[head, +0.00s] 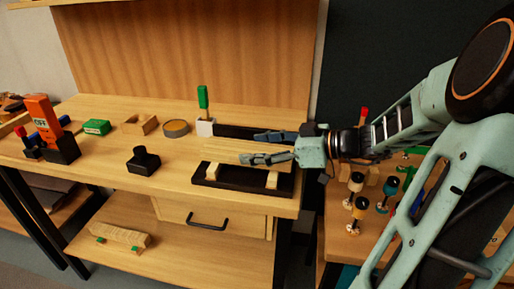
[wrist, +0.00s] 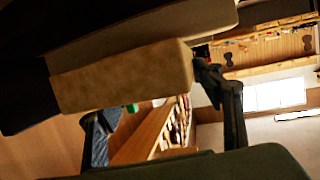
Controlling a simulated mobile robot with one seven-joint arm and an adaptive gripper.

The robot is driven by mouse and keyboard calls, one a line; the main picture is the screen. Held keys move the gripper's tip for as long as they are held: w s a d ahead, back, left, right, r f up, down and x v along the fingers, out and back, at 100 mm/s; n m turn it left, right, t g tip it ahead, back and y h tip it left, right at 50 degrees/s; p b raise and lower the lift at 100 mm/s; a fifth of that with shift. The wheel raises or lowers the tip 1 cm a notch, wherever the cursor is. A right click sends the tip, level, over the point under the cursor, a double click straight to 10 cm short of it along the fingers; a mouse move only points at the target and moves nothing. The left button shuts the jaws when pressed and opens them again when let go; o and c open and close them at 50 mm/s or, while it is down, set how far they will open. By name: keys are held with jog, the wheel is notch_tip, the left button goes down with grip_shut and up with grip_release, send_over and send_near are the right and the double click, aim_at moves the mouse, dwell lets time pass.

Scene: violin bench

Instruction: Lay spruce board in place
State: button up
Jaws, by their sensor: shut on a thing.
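The spruce board is a pale, flat wooden piece (head: 228,152) in the head view, above the rear part of a dark cradle. My gripper (head: 250,147) reaches in from the right and is shut on the board's right part, one finger behind it and one in front. The dark cradle (head: 238,190) lies near the bench's front edge with two pale blocks, left (head: 212,170) and right (head: 272,180). I cannot tell whether the board touches the cradle. In the wrist view a pale block (wrist: 125,78) fills the near view and hides part of the fingers.
A black stamp-like object (head: 143,160) stands left of the cradle. Behind are a round tin (head: 176,128), a white block with a green-handled tool (head: 203,110) and a dark bar (head: 235,131). Several knobbed tools (head: 359,206) stand on the right-hand table. Bench top between stamp and cradle is clear.

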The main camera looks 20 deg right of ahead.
jog(key=o, duration=1.3)
jog(key=shift+o, duration=0.2)
jog(key=shift+r+p, duration=0.15)
jog(key=shift+p, duration=0.15)
jog(key=p+v, duration=0.1)
jog(key=v, duration=1.1)
